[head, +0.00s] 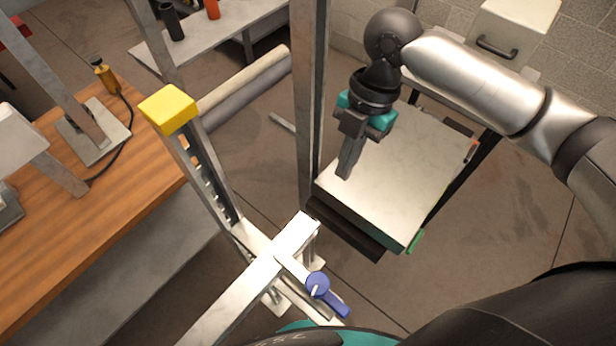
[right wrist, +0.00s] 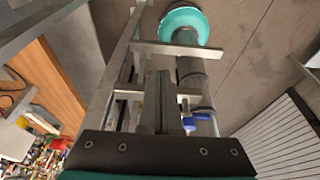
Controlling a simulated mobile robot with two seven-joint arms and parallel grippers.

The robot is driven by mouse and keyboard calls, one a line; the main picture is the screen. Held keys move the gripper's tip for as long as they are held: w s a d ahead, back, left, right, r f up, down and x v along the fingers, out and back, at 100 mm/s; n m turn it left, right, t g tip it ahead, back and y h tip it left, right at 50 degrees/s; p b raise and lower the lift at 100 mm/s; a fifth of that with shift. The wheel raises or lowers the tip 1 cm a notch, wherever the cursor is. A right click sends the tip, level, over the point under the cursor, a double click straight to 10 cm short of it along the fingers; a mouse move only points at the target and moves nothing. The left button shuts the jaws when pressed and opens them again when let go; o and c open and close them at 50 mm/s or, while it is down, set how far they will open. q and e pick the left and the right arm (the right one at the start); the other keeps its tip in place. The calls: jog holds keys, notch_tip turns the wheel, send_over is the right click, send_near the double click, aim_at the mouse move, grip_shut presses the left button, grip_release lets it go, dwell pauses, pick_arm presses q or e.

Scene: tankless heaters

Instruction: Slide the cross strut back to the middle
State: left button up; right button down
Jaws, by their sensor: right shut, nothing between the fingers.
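The cross strut (head: 262,270) is a pale grey square metal bar at the bottom middle of the head view. It runs diagonally from the bottom edge up to the right, across the low frame of a metal stand. A blue clamp lever (head: 320,287) sits beside it on the right. In the right wrist view a pale bar that looks like the strut (right wrist: 178,50) crosses beyond the fingertips. My right gripper (head: 346,172) is shut and empty, pointing down, above and to the right of the strut, apart from it. My left gripper is not in view.
A tall metal post (head: 308,100) stands just left of my right gripper. A second post with a yellow cap (head: 168,108) stands farther left, by a wooden workbench (head: 100,215). A cart with a pale top (head: 385,205) stands below and right of the gripper.

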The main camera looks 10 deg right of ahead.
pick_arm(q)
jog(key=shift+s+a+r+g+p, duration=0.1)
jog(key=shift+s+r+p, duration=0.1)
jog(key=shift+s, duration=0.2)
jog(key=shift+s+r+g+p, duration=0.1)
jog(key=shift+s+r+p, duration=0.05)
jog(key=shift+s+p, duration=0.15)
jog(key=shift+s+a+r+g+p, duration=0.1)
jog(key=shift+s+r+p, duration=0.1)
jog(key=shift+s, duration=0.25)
pick_arm(e)
jog(key=s+a+f, duration=0.4)
jog(key=a+f, duration=0.1)
jog(key=f, duration=0.4)
jog(key=shift+a+f, duration=0.15)
jog(key=shift+a, duration=0.25)
